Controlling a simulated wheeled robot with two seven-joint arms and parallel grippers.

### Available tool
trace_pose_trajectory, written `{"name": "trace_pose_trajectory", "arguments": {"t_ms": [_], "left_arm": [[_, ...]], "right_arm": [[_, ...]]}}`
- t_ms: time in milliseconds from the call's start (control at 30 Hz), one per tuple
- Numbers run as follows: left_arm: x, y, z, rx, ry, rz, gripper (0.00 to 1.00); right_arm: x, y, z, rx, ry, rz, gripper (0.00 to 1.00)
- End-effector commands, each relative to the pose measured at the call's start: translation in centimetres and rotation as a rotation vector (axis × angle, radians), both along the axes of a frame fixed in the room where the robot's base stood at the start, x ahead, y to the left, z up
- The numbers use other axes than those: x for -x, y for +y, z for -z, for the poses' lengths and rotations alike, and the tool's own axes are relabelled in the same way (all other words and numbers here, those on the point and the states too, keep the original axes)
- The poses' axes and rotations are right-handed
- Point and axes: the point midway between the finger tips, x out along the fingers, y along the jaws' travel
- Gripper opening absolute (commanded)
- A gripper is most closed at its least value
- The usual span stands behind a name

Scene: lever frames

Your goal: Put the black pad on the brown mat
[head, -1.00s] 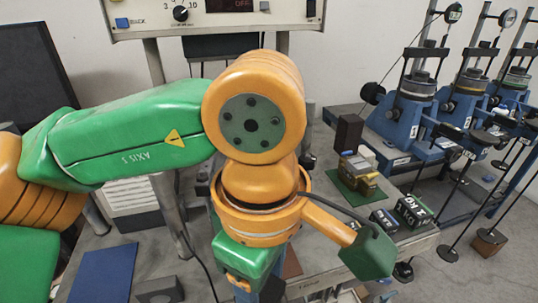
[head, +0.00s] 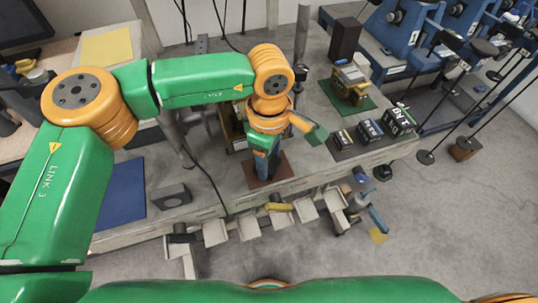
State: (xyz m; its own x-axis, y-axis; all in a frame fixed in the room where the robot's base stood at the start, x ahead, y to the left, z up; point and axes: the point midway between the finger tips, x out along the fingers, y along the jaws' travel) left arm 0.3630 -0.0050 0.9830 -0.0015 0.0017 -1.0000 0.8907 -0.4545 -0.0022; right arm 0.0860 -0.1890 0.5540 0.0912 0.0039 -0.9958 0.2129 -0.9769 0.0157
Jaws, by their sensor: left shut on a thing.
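The brown mat (head: 284,168) lies on the grey bench near its front edge, partly covered by my left gripper. My left gripper (head: 264,174) points down just above or at the mat. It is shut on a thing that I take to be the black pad. The pad is hidden by the gripper and wrist, so I cannot tell whether it touches the mat. My right gripper is not in view.
Right of the mat stand several labelled blocks (head: 370,131) and a green mat (head: 362,103) with a brass-coloured device (head: 350,84). A blue mat (head: 121,193) and a grey holed block (head: 171,196) lie to the left. Small trays (head: 248,228) hang below the front edge.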

Motion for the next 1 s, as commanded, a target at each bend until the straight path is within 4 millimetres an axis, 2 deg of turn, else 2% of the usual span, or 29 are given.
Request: {"name": "trace_pose_trajectory", "arguments": {"t_ms": [33,67,100,167,433,500,567,667,900,1000], "left_arm": [[0.0,0.0,0.3,0.000,-0.001,0.000,0.00],[0.0,0.0,0.2,0.000,0.000,0.000,0.62],[0.0,0.0,0.1,0.000,0.000,0.000,0.73],[0.0,0.0,0.1,0.000,0.000,0.000,0.87],[0.0,0.0,0.0,0.000,0.000,0.000,0.87],[0.0,0.0,-0.6,0.000,0.000,0.000,0.87],[-0.1,0.0,-1.0,0.001,-0.003,-0.001,0.87],[-0.1,0.0,-3.2,0.003,-0.005,-0.001,0.87],[-0.1,-0.1,-9.8,0.001,-0.004,-0.001,0.87],[-0.1,-0.1,-11.4,0.001,-0.002,-0.001,0.87]], "right_arm": [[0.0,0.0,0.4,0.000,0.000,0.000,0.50],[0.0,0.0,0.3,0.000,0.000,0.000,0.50],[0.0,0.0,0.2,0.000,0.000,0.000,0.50],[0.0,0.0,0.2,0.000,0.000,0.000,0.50],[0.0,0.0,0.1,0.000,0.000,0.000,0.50],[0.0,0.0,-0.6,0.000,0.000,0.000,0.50],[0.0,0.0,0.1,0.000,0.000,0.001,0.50],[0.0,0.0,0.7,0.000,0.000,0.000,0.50],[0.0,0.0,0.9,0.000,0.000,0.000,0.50],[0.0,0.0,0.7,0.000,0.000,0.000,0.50]]}}
